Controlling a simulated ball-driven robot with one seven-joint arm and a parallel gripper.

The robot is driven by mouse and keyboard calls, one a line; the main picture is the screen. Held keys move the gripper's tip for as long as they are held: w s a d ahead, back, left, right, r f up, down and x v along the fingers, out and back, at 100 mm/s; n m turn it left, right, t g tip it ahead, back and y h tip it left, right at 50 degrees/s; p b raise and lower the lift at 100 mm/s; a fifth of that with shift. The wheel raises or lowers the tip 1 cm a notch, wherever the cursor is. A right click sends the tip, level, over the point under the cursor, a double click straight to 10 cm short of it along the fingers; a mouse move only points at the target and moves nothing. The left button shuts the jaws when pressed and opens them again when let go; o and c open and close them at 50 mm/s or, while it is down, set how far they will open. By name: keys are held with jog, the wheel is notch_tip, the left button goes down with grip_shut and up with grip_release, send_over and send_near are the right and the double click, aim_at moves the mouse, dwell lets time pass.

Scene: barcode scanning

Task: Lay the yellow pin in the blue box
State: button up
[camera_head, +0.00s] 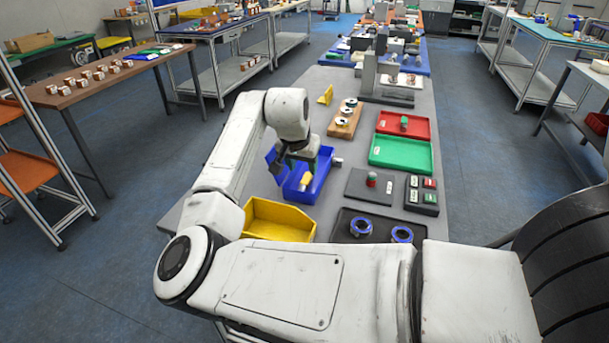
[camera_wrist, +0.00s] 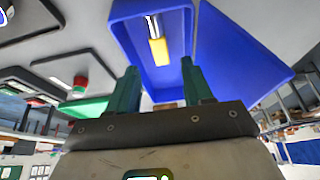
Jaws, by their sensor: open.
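The blue box (camera_head: 321,178) stands on the grey table below my arm's end; it also shows at the top of the wrist view (camera_wrist: 122,38). The yellow pin (camera_head: 306,179), yellow with a pale metallic end, is inside the blue box. In the wrist view the pin (camera_wrist: 158,50) shows against the box's inside, apart from my fingers. My gripper (camera_wrist: 160,88) is open and empty, its two green fingers spread at the box. In the head view my gripper (camera_head: 297,164) is over the box's far part and partly hidden by the wrist.
A blue panel (camera_head: 274,165) adjoins the box on the left. A yellow bin (camera_head: 272,222) stands in front. A dark fixture (camera_head: 361,190), a green tray (camera_head: 401,153) and a red tray (camera_head: 418,122) lie to the right. A wooden block with round parts (camera_head: 342,126) is behind.

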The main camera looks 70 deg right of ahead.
jog(key=v, duration=0.6)
jog(key=shift+r, duration=0.15)
dwell(0.3)
